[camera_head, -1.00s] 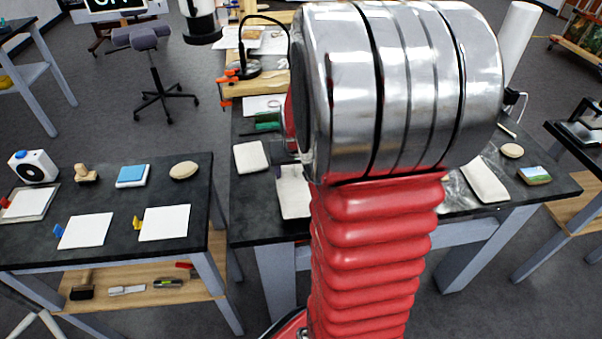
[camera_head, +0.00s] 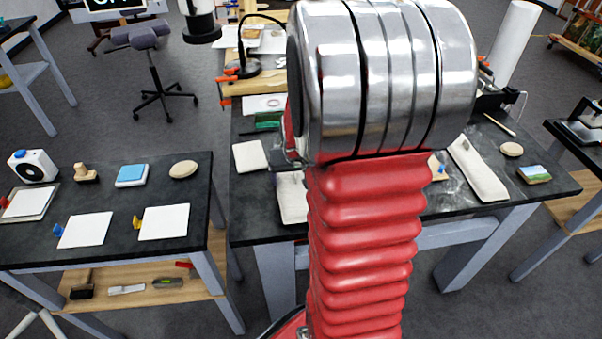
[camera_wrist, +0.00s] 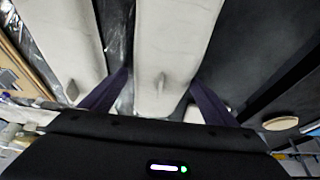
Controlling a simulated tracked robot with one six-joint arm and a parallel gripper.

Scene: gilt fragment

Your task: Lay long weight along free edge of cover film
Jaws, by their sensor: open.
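A long cream weight (camera_wrist: 175,40) with a small grey tab on top runs through the middle of the wrist view. My gripper (camera_wrist: 162,84) is open, with one dark finger on each side of this weight near the tab. I cannot tell whether the fingers touch it. Clear, wrinkled cover film (camera_wrist: 116,30) shows left of it, and a second long pale weight (camera_wrist: 62,38) lies beyond the film. In the head view, a long cream weight (camera_head: 478,170) lies on the right part of the dark table, beside shiny film. My arm hides the gripper and the table middle there.
An oval pad (camera_head: 512,150) and a small picture (camera_head: 534,174) lie right of the weight. A thin stick (camera_head: 499,124) is behind it. A pale square pad (camera_head: 250,156) lies left of my arm. A side table (camera_head: 110,205) at left holds sheets and small tools.

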